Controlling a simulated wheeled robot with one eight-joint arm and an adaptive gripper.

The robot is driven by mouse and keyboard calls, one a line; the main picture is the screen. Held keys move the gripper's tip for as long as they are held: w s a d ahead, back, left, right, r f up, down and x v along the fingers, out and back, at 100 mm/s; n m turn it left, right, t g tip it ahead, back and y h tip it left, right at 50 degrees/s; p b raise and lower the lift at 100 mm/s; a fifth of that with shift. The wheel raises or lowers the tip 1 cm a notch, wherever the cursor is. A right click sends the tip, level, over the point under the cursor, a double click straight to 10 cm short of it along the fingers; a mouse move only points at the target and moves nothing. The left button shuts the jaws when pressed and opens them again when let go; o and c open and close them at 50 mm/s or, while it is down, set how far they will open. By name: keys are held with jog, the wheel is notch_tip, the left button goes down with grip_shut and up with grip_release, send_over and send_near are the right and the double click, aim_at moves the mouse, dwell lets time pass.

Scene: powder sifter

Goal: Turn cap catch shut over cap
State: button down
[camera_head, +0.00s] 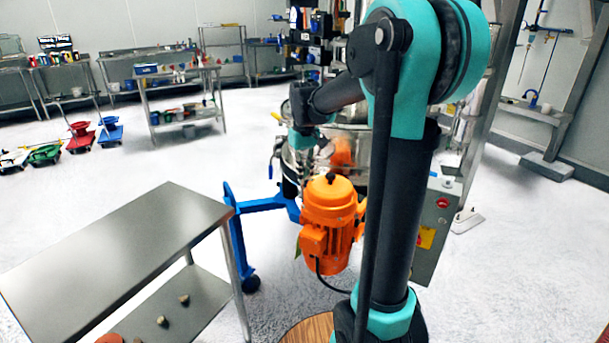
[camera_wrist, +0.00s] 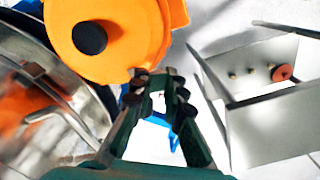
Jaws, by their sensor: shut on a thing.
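My gripper (camera_wrist: 158,84) is shut with its fingertips close together on a small part, mostly hidden by the fingers, which I take to be the cap catch. In the wrist view the tips are just below the rim of the orange motor (camera_wrist: 112,40). The steel powder sifter (camera_wrist: 62,100) with a bar-like handle fills the left of that view. In the head view my gripper (camera_head: 307,172) reaches down at the near left side of the sifter (camera_head: 294,159), above the orange motor (camera_head: 331,205). I cannot make out the cap itself, nor how far the catch is turned.
A steel table (camera_head: 118,250) with a lower shelf stands at the front left, small stones on the shelf. The sifter's blue wheeled frame (camera_head: 236,245) is beside it. A grey control box (camera_head: 437,225) stands right of my arm. Open floor lies left and behind.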

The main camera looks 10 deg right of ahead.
jog(key=shift+r, duration=2.2)
jog(key=shift+s, duration=0.1)
